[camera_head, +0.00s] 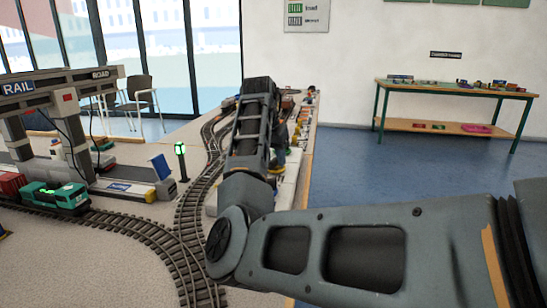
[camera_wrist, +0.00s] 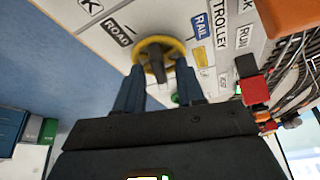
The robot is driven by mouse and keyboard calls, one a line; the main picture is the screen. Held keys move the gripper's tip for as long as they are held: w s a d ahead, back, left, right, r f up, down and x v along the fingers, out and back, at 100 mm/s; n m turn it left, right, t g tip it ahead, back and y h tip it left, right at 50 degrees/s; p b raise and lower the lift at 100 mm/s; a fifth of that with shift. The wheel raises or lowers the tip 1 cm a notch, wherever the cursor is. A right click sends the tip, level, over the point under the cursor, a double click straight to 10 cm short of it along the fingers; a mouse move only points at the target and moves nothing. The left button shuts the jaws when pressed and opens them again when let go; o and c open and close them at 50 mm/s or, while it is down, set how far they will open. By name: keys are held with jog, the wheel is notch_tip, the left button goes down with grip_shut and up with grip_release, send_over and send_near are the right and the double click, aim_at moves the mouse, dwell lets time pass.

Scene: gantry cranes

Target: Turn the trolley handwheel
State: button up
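The yellow trolley handwheel (camera_wrist: 154,41) shows in the wrist view on a pale panel labelled ROAD, RAIL and TROLLEY. A dark hub or knob (camera_wrist: 157,64) shows at its middle. My gripper (camera_wrist: 159,68) is open, with its two fingers apart and their tips overlapping the lower rim of the wheel in the picture, one on each side of the hub. I cannot tell whether the fingers touch the wheel. The gantry crane (camera_head: 52,82), marked RAIL and ROAD, stands at the left.
A red block (camera_wrist: 254,90) and several cables (camera_wrist: 292,75) lie right of my gripper in the wrist view. Model track (camera_head: 190,215), a green locomotive (camera_head: 55,197) and a green signal lamp (camera_head: 181,150) are left of my arm. A side table (camera_head: 455,92) stands beyond clear blue floor.

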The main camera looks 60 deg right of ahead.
grip_shut()
jog(key=shift+r+n+p, duration=0.2)
jog(key=shift+n+p, duration=0.1)
jog(key=shift+p, duration=0.25)
jog(key=p, duration=0.1)
jog(key=n+p, duration=0.1)
jog(key=p, duration=0.1)
jog(key=shift+s+r+n+t, duration=0.2)
jog(key=shift+n+t, duration=0.1)
jog(key=shift+t, duration=0.1)
jog(key=n+t+p, duration=0.1)
jog(key=n+p, duration=0.2)
jog(key=p, duration=0.3)
jog(key=shift+s+d+n+y+p, duration=0.1)
jog(key=shift+s+n+y+p, duration=0.05)
jog(key=shift+n+y+p, duration=0.2)
jog(key=n+p, duration=0.2)
jog(key=n+t+y+p, duration=0.1)
jog(key=n+p, duration=0.1)
jog(key=p, duration=0.1)
jog(key=shift+d+f+y+p, duration=0.1)
jog(key=shift+d+y+p, duration=0.05)
jog(key=shift+y+p, duration=0.15)
jog(key=shift+f+n+t+y+p, duration=0.2)
jog(key=shift+n+y+p, duration=0.1)
jog(key=shift+n+p, duration=0.55)
jog(key=shift+f+n+t+y+p, duration=0.1)
jog(key=shift+n+t+y+p, duration=0.15)
jog(key=shift+n+p, duration=0.6)
jog(key=shift+n, duration=0.45)
